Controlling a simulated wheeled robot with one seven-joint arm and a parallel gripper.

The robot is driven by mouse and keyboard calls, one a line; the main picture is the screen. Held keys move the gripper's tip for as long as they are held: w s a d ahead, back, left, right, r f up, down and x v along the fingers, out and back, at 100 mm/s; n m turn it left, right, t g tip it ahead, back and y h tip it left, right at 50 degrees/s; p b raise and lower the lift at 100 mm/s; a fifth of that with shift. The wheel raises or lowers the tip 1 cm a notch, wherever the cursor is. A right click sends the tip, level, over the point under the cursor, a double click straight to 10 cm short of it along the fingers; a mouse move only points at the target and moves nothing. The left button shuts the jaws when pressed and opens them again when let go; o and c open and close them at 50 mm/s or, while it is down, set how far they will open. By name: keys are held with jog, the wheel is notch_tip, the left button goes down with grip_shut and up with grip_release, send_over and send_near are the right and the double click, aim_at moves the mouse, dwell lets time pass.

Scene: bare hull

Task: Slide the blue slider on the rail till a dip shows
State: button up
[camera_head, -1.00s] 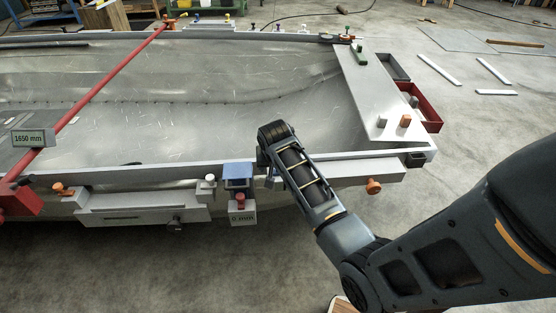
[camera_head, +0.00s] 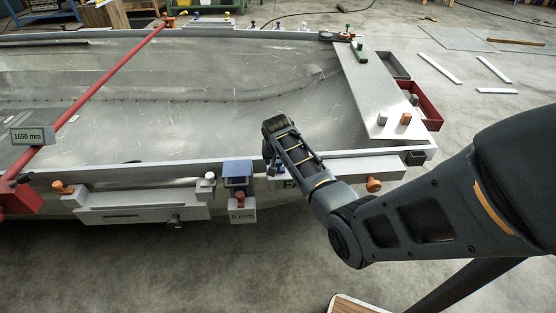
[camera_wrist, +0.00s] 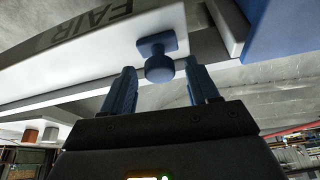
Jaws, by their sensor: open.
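The blue slider (camera_head: 238,170) sits on the pale rail (camera_head: 325,176) along the hull's near edge in the head view. A small display reading about 0 mm (camera_head: 242,216) hangs below it, with a red knob above the display. In the wrist view a large blue block (camera_wrist: 282,32), apparently the slider, fills the upper right corner. My gripper (camera_wrist: 160,70) is open, its two blue fingers on either side of a round blue knob (camera_wrist: 158,66). The knob sits on a white bar marked FAIR. I cannot tell whether the fingers touch it.
A red bar (camera_head: 95,88) with a 1650 mm display (camera_head: 33,137) crosses the hull at left. An orange knob (camera_head: 374,185) and a dark end block (camera_head: 414,159) lie right of my gripper. White and orange knobs stand left of the slider.

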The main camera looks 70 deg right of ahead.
jog(key=shift+c, duration=0.4)
grip_shut()
